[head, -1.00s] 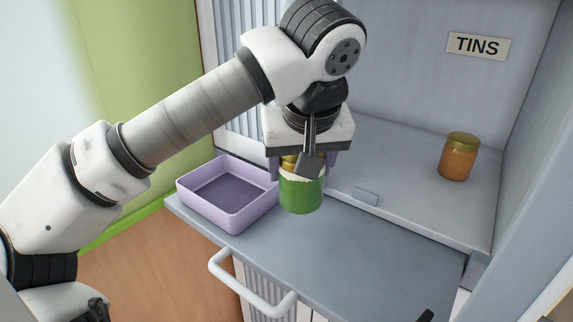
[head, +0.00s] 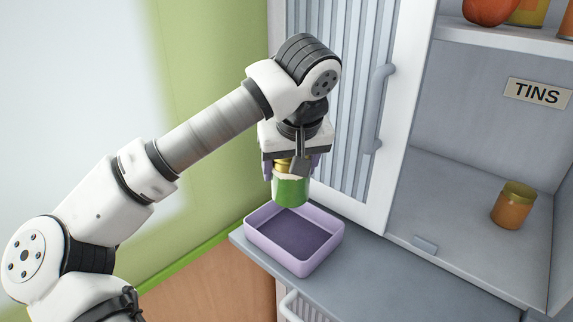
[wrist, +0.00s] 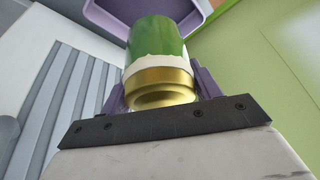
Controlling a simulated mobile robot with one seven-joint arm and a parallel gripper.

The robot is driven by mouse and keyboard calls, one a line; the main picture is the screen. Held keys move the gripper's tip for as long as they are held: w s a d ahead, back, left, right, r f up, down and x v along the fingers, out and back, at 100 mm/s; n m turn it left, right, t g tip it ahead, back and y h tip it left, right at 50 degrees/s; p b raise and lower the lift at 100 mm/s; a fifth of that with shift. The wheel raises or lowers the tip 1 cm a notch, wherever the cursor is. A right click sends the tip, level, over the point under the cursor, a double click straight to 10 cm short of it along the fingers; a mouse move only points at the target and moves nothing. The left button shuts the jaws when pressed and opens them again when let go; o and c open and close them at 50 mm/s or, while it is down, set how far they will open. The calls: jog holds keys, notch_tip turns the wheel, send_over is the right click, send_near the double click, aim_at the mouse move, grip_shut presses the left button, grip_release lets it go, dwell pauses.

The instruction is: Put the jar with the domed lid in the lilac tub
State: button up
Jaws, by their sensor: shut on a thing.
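A green jar with a pale band and a gold lid (head: 291,190) hangs upright in my gripper (head: 291,168). The wrist view shows the same jar (wrist: 156,42) with its lid between the purple fingers of my gripper (wrist: 160,90); I cannot clearly tell the lid's shape. The lilac tub (head: 277,257) stands open and empty-looking on the grey counter. In the head view the jar's base overlaps the tub's far rim and appears above it. The tub (wrist: 104,14) also shows beyond the jar's base in the wrist view.
An orange jar with a gold lid (head: 513,205) stands in the cupboard under a TINS sign (head: 538,93). A ribbed cupboard door (head: 335,100) with a handle is just right of my gripper. The grey counter (head: 375,280) is clear right of the tub.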

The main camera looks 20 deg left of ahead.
aim_at(296, 187)
notch_tip(296, 187, down, 10)
jog(key=b, duration=0.9)
jog(key=shift+f, duration=0.25)
jog(key=shift+f+b, duration=0.45)
jog(key=shift+f, duration=0.05)
dwell(0.4)
jog(key=o, duration=1.3)
jog(key=b+v, duration=0.1)
jog(key=v, duration=1.3)
jog(key=shift+f, duration=0.1)
